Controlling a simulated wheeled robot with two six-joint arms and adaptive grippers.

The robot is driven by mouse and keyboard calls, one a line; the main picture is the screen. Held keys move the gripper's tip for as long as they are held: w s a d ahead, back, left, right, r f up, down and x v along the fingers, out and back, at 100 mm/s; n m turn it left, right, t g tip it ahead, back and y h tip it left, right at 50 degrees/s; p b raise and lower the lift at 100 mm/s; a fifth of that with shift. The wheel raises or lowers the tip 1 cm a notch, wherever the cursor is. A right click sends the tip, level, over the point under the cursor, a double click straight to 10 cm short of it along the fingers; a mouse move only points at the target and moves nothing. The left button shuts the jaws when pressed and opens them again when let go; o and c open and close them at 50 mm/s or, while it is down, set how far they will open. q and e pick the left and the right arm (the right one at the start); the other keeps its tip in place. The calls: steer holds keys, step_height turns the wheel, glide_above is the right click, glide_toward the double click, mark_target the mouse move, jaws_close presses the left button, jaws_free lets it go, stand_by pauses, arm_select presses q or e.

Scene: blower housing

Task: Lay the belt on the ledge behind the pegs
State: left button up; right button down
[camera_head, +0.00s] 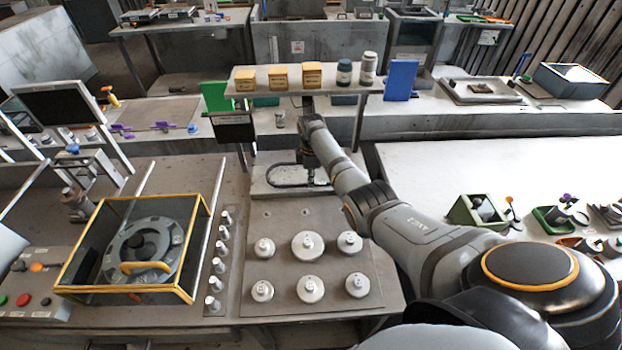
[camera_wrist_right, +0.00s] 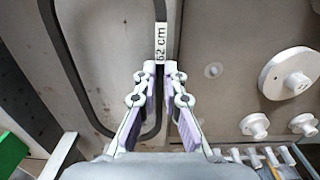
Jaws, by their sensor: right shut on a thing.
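The belt (camera_head: 270,174) is a thin black loop at the ledge (camera_head: 258,190), a pale raised block behind the pegs (camera_head: 307,244). In the right wrist view the belt (camera_wrist_right: 68,70) is a long loop with a white "62 cm" tag (camera_wrist_right: 161,42). My right gripper (camera_wrist_right: 164,78) is shut on the belt's side just below the tag. In the head view my right gripper (camera_head: 311,178) points down at the belt's right end, over the ledge. I cannot tell whether the belt fully rests on the ledge. My left gripper is not in view.
The pegs are several round metal pieces on a flat board. A row of small metal pins (camera_head: 219,262) and a yellow-edged clear box (camera_head: 135,255) stand left. A raised shelf (camera_head: 305,90) with yellow boxes and jars stands behind the ledge. The right table (camera_head: 440,165) has free room.

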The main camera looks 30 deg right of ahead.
steer(key=shift+f, duration=0.15)
steer(key=shift+f, duration=0.25)
stand_by(0.4)
steer(key=c, duration=1.4)
jaws_free()
steer(key=shift+r, duration=0.15)
step_height(320, 180, up, 8)
steer(key=p, duration=0.7)
steer(key=shift+f, duration=0.3)
steer(key=shift+f, duration=0.1)
